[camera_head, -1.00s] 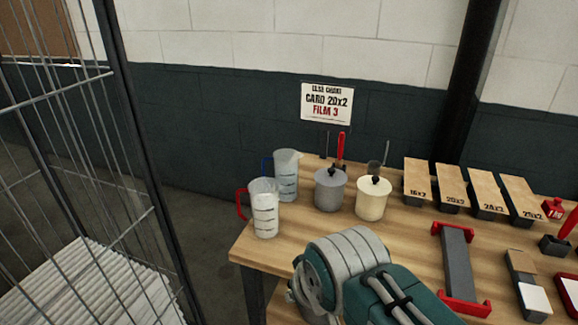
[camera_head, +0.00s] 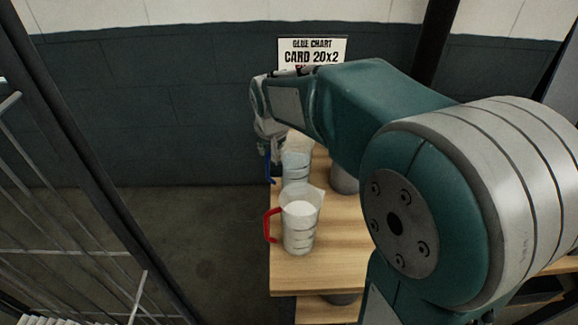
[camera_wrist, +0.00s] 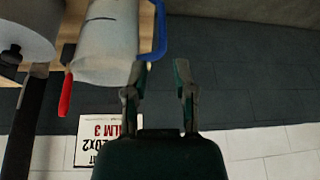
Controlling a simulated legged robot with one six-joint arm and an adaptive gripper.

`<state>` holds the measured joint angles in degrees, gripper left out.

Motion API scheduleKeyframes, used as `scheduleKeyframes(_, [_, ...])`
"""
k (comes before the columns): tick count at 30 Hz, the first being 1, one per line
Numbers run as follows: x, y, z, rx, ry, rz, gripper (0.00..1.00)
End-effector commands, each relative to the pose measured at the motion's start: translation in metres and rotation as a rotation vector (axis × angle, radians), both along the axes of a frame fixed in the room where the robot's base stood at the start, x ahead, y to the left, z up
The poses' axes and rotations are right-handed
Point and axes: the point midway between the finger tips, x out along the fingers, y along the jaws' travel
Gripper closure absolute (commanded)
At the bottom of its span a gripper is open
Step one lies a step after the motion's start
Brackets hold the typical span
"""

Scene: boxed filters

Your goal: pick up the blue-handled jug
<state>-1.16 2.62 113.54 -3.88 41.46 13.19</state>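The blue-handled jug (camera_head: 297,164) stands upright at the back left of the wooden table, partly covered by my arm. Its blue handle (camera_head: 271,168) is on its left side. In the wrist view, which looks upside down, the jug (camera_wrist: 105,45) is at the upper left and its blue handle (camera_wrist: 161,35) sticks out to the right. My gripper (camera_wrist: 160,72) is open and empty. Its fingertips are close to the handle, which lies just ahead of the gap between them. In the head view my gripper (camera_head: 268,140) is partly hidden above the handle.
A red-handled jug (camera_head: 301,222) with white contents stands in front, near the table's left edge (camera_head: 273,268). A grey pot (camera_head: 343,178) is right of the blue-handled jug. A wall with a sign (camera_head: 312,52) is behind. A wire cage (camera_head: 60,200) stands left, across open floor.

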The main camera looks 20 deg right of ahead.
Motion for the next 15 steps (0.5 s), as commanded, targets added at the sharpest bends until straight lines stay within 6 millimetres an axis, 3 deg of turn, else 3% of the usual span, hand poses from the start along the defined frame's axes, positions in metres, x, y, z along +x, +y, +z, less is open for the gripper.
scheduleKeyframes(4, [0.009,0.0,-0.026,-0.001,0.006,0.0,0.66])
scheduleKeyframes(15, [0.025,0.006,-0.064,-0.007,0.006,0.002,0.66])
